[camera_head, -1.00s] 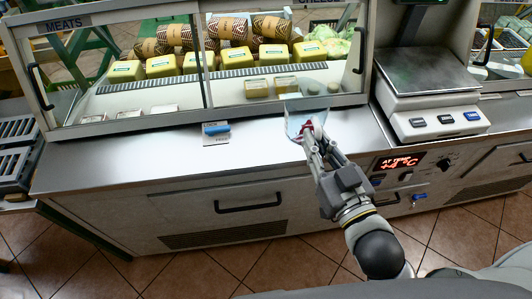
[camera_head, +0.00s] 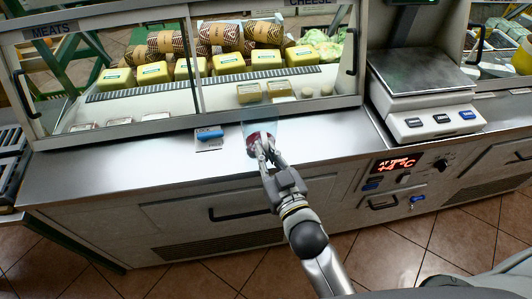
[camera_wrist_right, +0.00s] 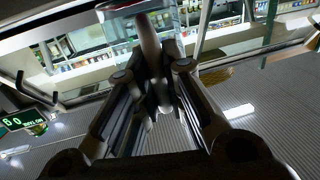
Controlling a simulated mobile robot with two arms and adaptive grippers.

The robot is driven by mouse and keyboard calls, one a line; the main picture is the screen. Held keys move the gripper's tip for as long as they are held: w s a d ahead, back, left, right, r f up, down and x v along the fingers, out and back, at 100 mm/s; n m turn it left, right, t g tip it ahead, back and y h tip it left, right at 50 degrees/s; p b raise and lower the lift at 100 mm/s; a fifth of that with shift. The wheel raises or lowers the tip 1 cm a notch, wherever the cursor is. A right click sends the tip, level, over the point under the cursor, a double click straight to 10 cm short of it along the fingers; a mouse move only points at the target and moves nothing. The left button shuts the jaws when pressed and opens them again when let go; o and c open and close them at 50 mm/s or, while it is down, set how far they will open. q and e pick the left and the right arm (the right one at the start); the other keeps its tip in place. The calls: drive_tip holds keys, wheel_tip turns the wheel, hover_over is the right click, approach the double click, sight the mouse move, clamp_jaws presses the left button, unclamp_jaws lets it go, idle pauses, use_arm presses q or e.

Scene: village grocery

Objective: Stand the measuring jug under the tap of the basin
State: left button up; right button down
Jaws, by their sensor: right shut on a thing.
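The measuring jug (camera_head: 261,128) is a clear, pale bluish vessel over the steel counter in front of the glass case. A dark red patch shows at its lower part. My right gripper (camera_head: 262,152) is shut on the jug from the front side. In the right wrist view the fingers (camera_wrist_right: 160,75) close on a pale upright part like a handle, with the jug's clear wall (camera_wrist_right: 118,22) behind it. I cannot tell whether the jug touches the counter. My left gripper is not in view. No basin or tap shows in these frames.
The steel counter (camera_head: 110,172) is clear to the left, except for a small blue-handled object (camera_head: 209,134) on a card. The glass case (camera_head: 130,122) holds yellow packs and rolled meats. A scale (camera_head: 424,100) stands at the right. Tiled floor (camera_head: 400,265) lies in front.

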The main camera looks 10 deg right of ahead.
drive_tip(key=shift+f, duration=0.2)
drive_tip(key=shift+f, duration=0.15)
drive_tip(key=c, duration=1.5)
unclamp_jaws()
drive_tip(key=shift+s+d+r+b, duration=0.1)
drive_tip(key=shift+s+d+b, duration=0.3)
drive_tip(key=shift+s, duration=1.6)
drive_tip(key=shift+s+d+r+b, duration=0.1)
drive_tip(key=shift+s+d+b, duration=0.25)
drive_tip(key=shift+s, duration=1.6)
drive_tip(key=shift+s+d+b, duration=0.35)
drive_tip(key=shift+s+d, duration=0.05)
drive_tip(key=shift+s, duration=1.6)
